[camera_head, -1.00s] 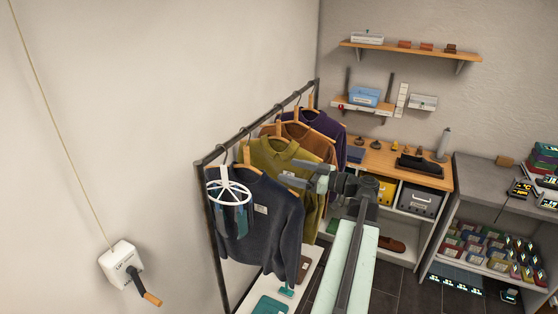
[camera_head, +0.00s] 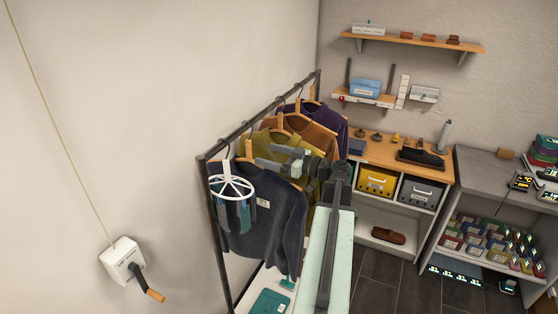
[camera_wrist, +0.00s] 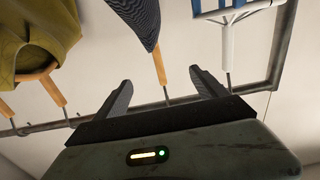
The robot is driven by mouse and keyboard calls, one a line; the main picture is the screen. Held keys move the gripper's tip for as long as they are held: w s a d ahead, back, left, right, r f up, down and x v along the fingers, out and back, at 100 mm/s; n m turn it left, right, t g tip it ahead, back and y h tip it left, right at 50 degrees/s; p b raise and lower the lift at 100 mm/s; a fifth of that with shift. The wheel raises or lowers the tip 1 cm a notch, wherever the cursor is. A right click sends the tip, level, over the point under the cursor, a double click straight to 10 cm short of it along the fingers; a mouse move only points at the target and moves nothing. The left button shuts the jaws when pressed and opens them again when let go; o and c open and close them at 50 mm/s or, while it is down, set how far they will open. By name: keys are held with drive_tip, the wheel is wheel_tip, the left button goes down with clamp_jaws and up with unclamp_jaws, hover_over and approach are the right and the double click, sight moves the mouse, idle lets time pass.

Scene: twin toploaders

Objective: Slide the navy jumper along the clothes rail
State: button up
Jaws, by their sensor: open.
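The navy jumper (camera_head: 272,220) hangs on a wooden hanger near the front end of the dark metal clothes rail (camera_head: 264,112). In the wrist view the navy jumper (camera_wrist: 136,20) shows edge-on, with its wooden hanger (camera_wrist: 159,66) and thin hook running to the rail (camera_wrist: 75,122). My gripper (camera_head: 263,156) is open and empty, beside the jumper's shoulder and the olive jumper. In the wrist view, my gripper (camera_wrist: 160,78) has its two fingers spread in the picture either side of the navy hanger's hook. I cannot tell whether the hook lies between them in depth.
A white round peg hanger (camera_head: 231,187) hangs just in front of the navy jumper. Behind it hang an olive jumper (camera_head: 281,146), a brown one (camera_head: 314,134) and a purple one (camera_head: 332,119). A hand-crank box (camera_head: 122,261) is on the left wall. Dark floor shows at right.

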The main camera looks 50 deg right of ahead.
sight(251, 150)
drive_tip(key=x, duration=0.8)
drive_tip(key=shift+w, duration=0.35)
clamp_jaws()
